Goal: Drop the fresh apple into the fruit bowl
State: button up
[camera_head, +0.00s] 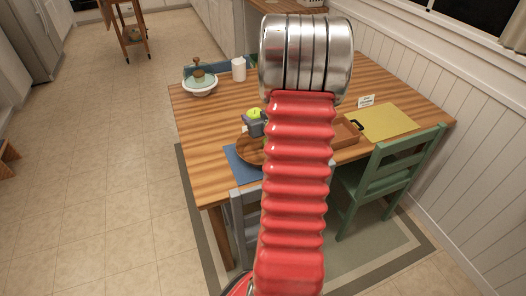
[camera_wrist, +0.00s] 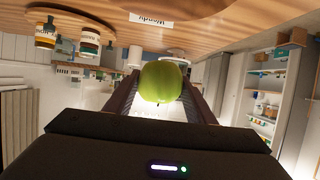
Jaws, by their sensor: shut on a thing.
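A green apple (camera_head: 254,112) shows just left of my red arm, above the table. In the wrist view, the apple (camera_wrist: 161,82) sits between the two dark fingers of my gripper (camera_wrist: 160,98), which is shut on it. My gripper in the head view (camera_head: 256,127) is a small grey shape below the apple.
The wooden table (camera_head: 205,140) holds a white footed dish (camera_head: 200,88), a white canister (camera_head: 239,69), a brown tray (camera_head: 346,132), a yellow mat (camera_head: 386,122) and a name card (camera_head: 366,101). A green chair (camera_head: 385,175) stands at the right. The table's left side is mostly clear.

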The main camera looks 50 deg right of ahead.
jog(key=s, duration=0.1)
jog(key=d, duration=0.1)
jog(key=s+d, duration=0.1)
jog(key=shift+s+d+f, duration=0.25)
jog(key=shift+s, duration=0.1)
jog(key=shift+f, duration=0.1)
jog(key=shift+f, duration=2.9)
jog(key=o, duration=1.2)
